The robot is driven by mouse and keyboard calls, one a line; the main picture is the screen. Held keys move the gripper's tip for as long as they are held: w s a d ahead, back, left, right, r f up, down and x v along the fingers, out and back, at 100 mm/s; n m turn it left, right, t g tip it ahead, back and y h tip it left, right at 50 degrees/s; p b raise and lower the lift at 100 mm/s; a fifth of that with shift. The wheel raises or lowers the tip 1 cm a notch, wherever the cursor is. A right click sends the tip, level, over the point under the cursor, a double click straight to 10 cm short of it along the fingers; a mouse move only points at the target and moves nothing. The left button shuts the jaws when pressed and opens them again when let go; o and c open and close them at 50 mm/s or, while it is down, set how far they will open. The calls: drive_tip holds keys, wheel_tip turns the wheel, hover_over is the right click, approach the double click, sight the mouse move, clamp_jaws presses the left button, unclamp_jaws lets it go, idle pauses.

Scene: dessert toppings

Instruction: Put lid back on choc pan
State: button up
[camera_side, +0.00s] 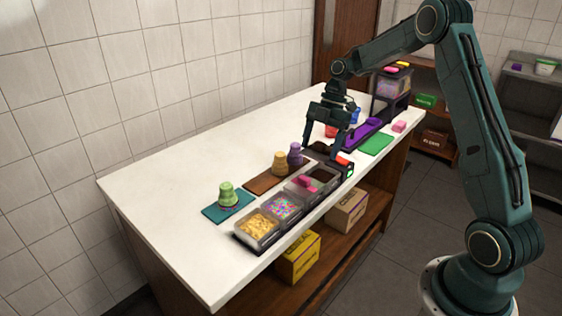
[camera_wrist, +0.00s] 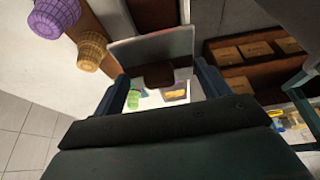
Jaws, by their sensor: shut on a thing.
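The choc pan (camera_side: 325,174) is the open, dark-filled one at the far end of the row of topping pans, near the counter's front edge. My gripper (camera_side: 325,150) is above and just behind it, pointing down. It is shut on the lid, a pale see-through plate (camera_wrist: 125,50) with a brown handle (camera_wrist: 158,76), between my fingers (camera_wrist: 163,88) in the wrist view. In the side view the lid is mostly hidden by the gripper; only a dark brown part shows between the fingers. Exact finger contact is hard to see.
Beside it are a pan with a pink handle (camera_side: 304,182), a sprinkles pan (camera_side: 283,207) and a yellow-topped pan (camera_side: 257,228). Purple (camera_side: 295,155), tan (camera_side: 280,164) and green (camera_side: 228,194) cup stacks stand behind. A green mat (camera_side: 376,144) lies right. The counter's left is clear.

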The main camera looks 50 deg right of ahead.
drive_tip(key=shift+s+d+f, duration=0.15)
drive_tip(key=shift+s+d, duration=0.15)
drive_tip(key=shift+d, duration=0.4)
drive_tip(key=shift+f, duration=0.2)
drive_tip(key=shift+f, duration=2.7)
drive_tip(key=shift+f, duration=0.5)
idle(0.5)
drive_tip(key=o, duration=1)
drive_tip(key=shift+o, duration=0.2)
drive_tip(key=shift+r, duration=0.25)
